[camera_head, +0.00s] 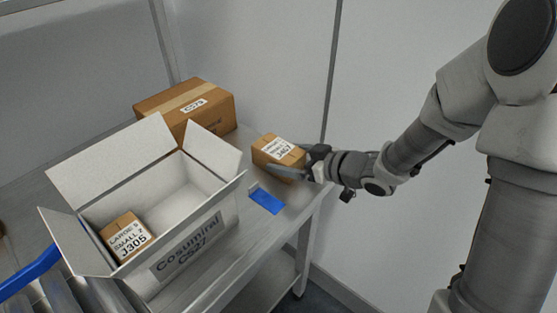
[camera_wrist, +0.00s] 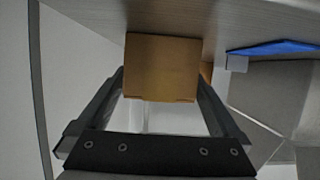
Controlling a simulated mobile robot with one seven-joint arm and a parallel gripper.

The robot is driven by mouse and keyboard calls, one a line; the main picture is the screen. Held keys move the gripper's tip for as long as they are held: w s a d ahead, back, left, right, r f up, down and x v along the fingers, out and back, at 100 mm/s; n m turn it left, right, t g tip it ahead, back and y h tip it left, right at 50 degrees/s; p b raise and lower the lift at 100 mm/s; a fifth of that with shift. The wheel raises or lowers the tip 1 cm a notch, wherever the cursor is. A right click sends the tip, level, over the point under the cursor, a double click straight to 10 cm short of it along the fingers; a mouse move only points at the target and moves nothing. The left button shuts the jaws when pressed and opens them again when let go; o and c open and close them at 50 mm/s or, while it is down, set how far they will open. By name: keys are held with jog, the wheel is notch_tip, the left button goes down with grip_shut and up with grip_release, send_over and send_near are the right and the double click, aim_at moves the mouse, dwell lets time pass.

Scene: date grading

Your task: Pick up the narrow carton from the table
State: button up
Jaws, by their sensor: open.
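The narrow carton (camera_head: 268,158), brown with a white label, stands on the table (camera_head: 262,232) near its right end. My gripper (camera_head: 288,171) is at its right side, with the near finger along the carton's front. In the wrist view the carton (camera_wrist: 161,68) sits between the tips of my gripper (camera_wrist: 161,84), one finger on each side. The jaws are open; small gaps or contact at the sides are hard to tell.
An open white box (camera_head: 225,211) stands left of the carton, with a small brown carton (camera_head: 118,226) inside. A larger brown carton (camera_head: 217,107) stands behind. A blue flat piece (camera_head: 267,200) lies in front of the narrow carton. A wall is close behind.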

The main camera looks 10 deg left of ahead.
aim_at(278, 155)
jog(key=b+x, duration=0.1)
jog(key=x, duration=0.2)
jog(key=shift+w+a, duration=0.15)
jog(key=shift+a, duration=0.1)
jog(key=c, duration=1.2)
jog(key=shift+c, duration=0.6)
jog(key=shift+r, duration=0.1)
